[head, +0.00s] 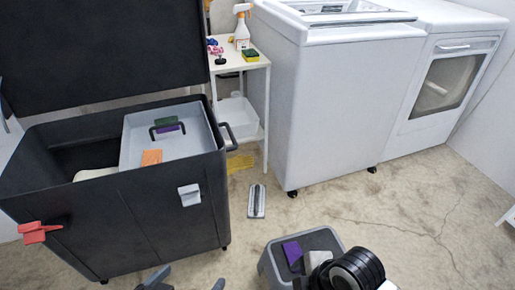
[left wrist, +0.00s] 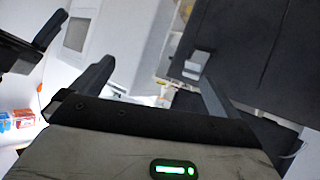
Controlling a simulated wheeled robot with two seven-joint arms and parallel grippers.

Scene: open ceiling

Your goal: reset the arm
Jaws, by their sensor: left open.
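My left gripper (head: 186,282) is at the bottom edge of the head view, with its two dark fingertips spread apart and nothing between them. It also shows in the left wrist view (left wrist: 150,88), with its dark fingers wide apart and empty. The rest of the left arm is below the head picture. My right gripper is not seen in the head view. A black ribbed arm part (head: 350,270), which looks like mine, shows at the bottom right.
A large black chest (head: 120,215) stands open at left, holding a grey tray (head: 205,145). A washer (head: 330,110) and a white shelf (head: 262,62) stand behind. Floor at right is mostly clear.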

